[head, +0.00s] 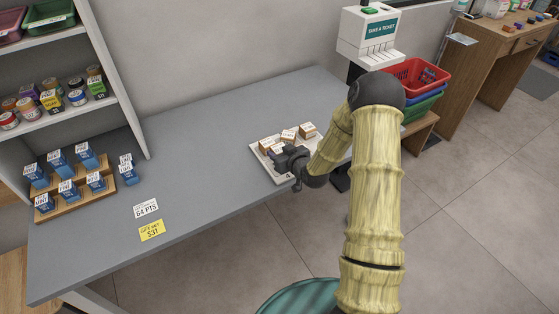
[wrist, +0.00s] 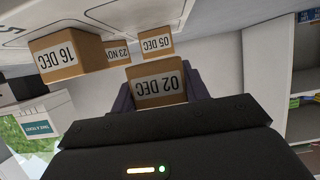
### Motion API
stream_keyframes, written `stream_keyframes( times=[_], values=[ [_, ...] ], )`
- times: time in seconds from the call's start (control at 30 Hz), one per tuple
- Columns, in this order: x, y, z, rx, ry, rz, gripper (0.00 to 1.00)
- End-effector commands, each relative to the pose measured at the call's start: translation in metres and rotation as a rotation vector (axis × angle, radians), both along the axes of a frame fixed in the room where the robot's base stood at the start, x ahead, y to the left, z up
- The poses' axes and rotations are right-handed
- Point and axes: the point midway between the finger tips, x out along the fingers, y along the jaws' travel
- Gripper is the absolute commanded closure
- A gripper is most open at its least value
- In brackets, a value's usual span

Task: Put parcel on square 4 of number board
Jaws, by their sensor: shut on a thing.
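The number board (head: 259,164) is a pale slab on the grey counter, mostly covered by my arm and parcels. My gripper (head: 289,160) is over its front part. In the wrist view, my gripper's dark fingers close around a brown parcel (wrist: 158,86) labelled 02 DEC. Other parcels stand on the board: one labelled 16 DEC (wrist: 68,60), one labelled 23 NOV (wrist: 117,52) and one labelled 05 DEC (wrist: 156,46). In the head view, a parcel (head: 307,130) shows at the board's back right. I cannot tell whether the held parcel touches the board; the square under it is hidden.
The counter (head: 200,150) is clear left of the board. Blue boxes (head: 68,172) stand on a stepped wooden rack at the left, near price cards (head: 147,208). A ticket machine (head: 370,35) and red basket (head: 418,75) stand behind my arm.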

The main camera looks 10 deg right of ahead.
Motion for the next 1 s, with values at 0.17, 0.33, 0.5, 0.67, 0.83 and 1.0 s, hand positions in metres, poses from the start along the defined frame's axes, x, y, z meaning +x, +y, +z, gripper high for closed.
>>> stream_keyframes(
  times=[0.17,0.33,0.5,0.67,0.83,1.0],
  values=[
    [0.000,0.000,-0.008,0.001,0.002,-0.001,0.79],
    [0.000,0.000,-0.031,0.002,0.003,-0.001,0.79],
    [0.000,0.000,-0.042,0.000,0.000,-0.001,0.79],
    [0.000,0.000,-0.041,0.000,0.000,-0.001,0.79],
    [0.000,0.000,-0.045,0.000,0.000,-0.001,0.79],
    [0.000,0.000,-0.044,0.000,0.000,-0.001,0.33]
  ],
)
